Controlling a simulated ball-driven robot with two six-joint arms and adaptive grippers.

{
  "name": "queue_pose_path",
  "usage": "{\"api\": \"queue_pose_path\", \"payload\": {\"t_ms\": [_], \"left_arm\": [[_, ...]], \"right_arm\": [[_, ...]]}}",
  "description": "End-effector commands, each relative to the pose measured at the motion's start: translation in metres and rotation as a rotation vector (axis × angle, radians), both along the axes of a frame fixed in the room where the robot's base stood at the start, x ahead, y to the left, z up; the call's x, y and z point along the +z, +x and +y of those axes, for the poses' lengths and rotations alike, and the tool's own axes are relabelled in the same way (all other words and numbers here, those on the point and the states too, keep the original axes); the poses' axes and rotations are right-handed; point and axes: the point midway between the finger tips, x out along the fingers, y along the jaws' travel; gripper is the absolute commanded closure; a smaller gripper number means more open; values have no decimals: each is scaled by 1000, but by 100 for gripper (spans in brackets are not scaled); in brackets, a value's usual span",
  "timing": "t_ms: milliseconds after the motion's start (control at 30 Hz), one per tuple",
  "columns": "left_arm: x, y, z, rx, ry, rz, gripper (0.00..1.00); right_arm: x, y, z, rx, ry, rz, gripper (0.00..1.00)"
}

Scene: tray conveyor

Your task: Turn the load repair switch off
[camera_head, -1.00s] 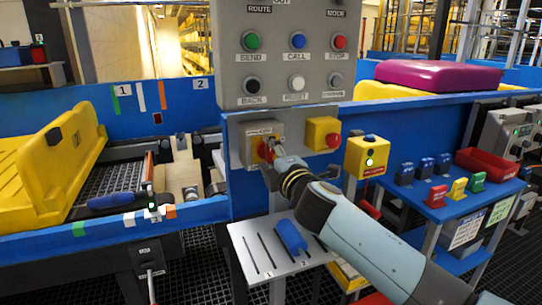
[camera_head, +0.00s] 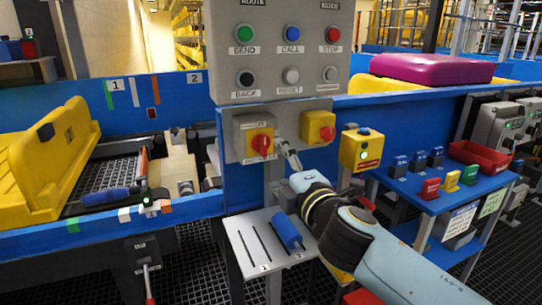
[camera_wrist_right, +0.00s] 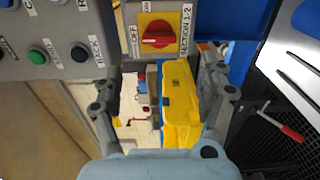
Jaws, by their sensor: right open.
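A red rotary switch knob (camera_head: 262,144) sits on a yellow plate on a grey box below the button panel. In the right wrist view the knob (camera_wrist_right: 157,41) lies along the picture's width, with its plate marked SECTION 1-2 on one side. In the head view it points roughly up and down. No label reading load repair is legible. My right gripper (camera_head: 287,150) is just right of and below the knob, apart from it. In its wrist view the fingers (camera_wrist_right: 160,82) are spread with nothing held. My left gripper is not in view.
A yellow box with a red button (camera_head: 319,128) and a yellow box with a green light (camera_head: 361,149) stand to the right. A red-handled lever (camera_head: 148,285) hangs at lower left. A slotted plate (camera_head: 240,240) holding a blue cylinder (camera_head: 287,230) is below.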

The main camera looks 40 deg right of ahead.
Motion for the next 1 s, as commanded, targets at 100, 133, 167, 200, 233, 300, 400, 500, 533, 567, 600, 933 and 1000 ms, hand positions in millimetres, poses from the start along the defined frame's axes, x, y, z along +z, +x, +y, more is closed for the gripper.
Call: {"api": "queue_pose_path", "payload": {"t_ms": [100, 133, 167, 200, 233, 300, 400, 500, 533, 567, 600, 933, 1000], "left_arm": [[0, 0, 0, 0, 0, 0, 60], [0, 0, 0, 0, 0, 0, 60], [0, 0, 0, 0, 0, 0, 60], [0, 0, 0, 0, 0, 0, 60], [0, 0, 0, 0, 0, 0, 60], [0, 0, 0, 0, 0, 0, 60], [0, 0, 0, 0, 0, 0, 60], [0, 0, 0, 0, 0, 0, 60], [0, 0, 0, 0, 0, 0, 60], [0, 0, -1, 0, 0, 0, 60], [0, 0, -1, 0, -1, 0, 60], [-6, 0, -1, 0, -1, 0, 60], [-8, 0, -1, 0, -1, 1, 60]], "right_arm": [[0, -18, 4, 0, 0, 1, 25], [-1, -21, 5, 0, -1, 1, 25], [0, -24, 6, 0, 0, 1, 25], [0, -26, 6, 0, 1, 0, 25], [0, -28, 7, 0, 1, 0, 25], [0, -30, 7, 0, 0, 0, 25], [0, -30, 7, 0, 0, -1, 25], [0, -30, 7, 0, 0, -1, 25], [0, -30, 7, 0, 0, -1, 25], [0, -30, 7, 0, 0, -1, 25], [0, -30, 7, 0, 0, -1, 25], [-22, -29, 6, -6, 8, 29, 25], [-55, -30, 4, -13, 37, 86, 25]]}}
